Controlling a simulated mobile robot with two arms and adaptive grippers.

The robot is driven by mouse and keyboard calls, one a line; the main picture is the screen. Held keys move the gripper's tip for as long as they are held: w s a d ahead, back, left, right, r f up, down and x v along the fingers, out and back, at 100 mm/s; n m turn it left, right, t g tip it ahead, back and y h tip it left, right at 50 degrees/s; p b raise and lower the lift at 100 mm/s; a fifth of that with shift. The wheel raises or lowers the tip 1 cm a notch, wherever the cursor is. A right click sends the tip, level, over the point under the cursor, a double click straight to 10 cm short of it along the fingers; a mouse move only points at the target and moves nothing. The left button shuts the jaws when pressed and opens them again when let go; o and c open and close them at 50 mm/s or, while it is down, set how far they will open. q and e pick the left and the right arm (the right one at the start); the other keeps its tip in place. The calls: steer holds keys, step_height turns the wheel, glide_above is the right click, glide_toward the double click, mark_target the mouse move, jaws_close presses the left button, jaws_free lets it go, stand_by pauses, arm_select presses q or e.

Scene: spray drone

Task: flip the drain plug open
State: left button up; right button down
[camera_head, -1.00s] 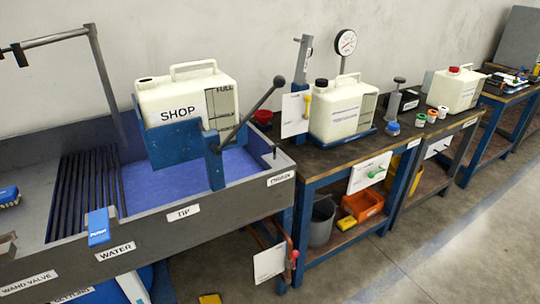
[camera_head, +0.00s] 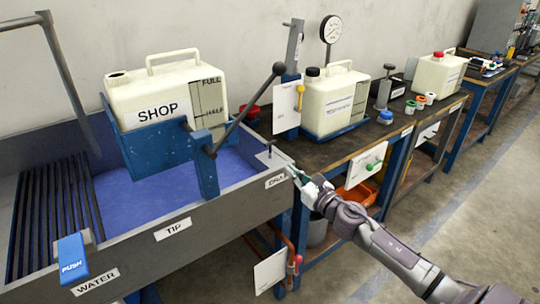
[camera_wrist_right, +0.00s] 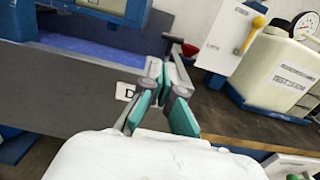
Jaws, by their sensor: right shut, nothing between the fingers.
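The grey sink (camera_head: 185,245) has a blue basin, and a small dark upright peg (camera_head: 269,149) stands at its right corner, above the DRAIN label (camera_head: 275,181). I take this peg to be the drain plug; it is too small to tell its position. My right gripper (camera_head: 291,171) is shut and empty at the sink's right corner, just right of the label and a little apart from the peg. My left gripper is not in view.
A SHOP jug (camera_head: 165,92) sits in a blue tipping cradle with a black-knobbed lever (camera_head: 248,108) over the basin. A workbench (camera_head: 330,150) with another jug (camera_head: 328,100) adjoins on the right. A white tag (camera_head: 270,271) hangs below the sink. The floor at right is clear.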

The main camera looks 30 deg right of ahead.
mark_target(271, 163)
steer(key=w, duration=0.6)
steer(key=w+p, duration=0.1)
steer(key=w, duration=0.3)
steer(key=shift+a+r, duration=0.15)
steer(key=shift+a, duration=0.25)
step_height(271, 163, up, 5)
steer(key=p, duration=0.4)
steer(key=shift+w, duration=0.1)
steer(key=shift+d, duration=0.1)
